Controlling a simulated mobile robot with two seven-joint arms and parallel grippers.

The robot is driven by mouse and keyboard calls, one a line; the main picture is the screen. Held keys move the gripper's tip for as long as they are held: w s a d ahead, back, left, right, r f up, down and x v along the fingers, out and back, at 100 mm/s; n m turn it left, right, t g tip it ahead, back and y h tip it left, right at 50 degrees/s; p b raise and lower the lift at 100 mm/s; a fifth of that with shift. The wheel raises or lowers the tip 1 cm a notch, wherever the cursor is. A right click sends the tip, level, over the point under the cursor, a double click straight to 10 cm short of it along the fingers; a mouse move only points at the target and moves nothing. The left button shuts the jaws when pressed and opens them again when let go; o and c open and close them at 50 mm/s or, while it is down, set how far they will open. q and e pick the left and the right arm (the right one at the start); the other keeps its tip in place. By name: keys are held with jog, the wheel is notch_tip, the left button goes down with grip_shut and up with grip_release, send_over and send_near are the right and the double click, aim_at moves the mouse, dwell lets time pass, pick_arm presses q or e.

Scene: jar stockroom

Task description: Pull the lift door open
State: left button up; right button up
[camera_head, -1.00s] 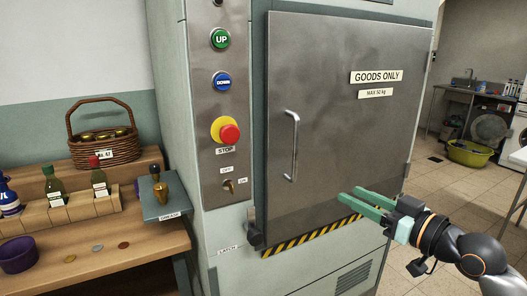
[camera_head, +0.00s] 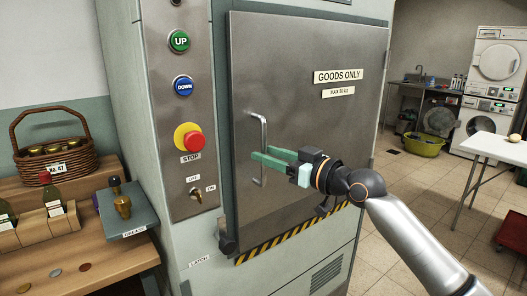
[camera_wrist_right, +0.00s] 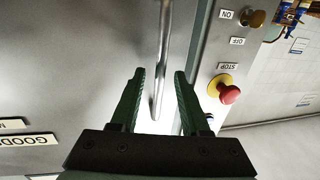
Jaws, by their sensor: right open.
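The lift door (camera_head: 300,110) is a grey metal panel with a "GOODS ONLY" sign, and it looks shut in its frame. Its upright bar handle (camera_head: 264,140) is near the door's left edge. My right gripper (camera_head: 262,162) is open at the handle. In the right wrist view the handle (camera_wrist_right: 162,60) stands between the two open green fingers (camera_wrist_right: 153,95), with space on both sides. The latch (camera_head: 228,240) is a dark block at the door's lower left corner. My left gripper is not in view.
A control panel beside the door carries an UP button (camera_head: 179,41), a DOWN button (camera_head: 183,86), a red stop button (camera_head: 190,139) and a switch (camera_head: 197,194). A wooden counter (camera_head: 100,255) with a basket (camera_head: 52,150) and bottles stands at the left. Floor (camera_head: 400,185) shows at the right.

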jog(key=shift+x, duration=1.05)
jog(key=shift+c, duration=0.3)
grip_shut()
dwell(0.4)
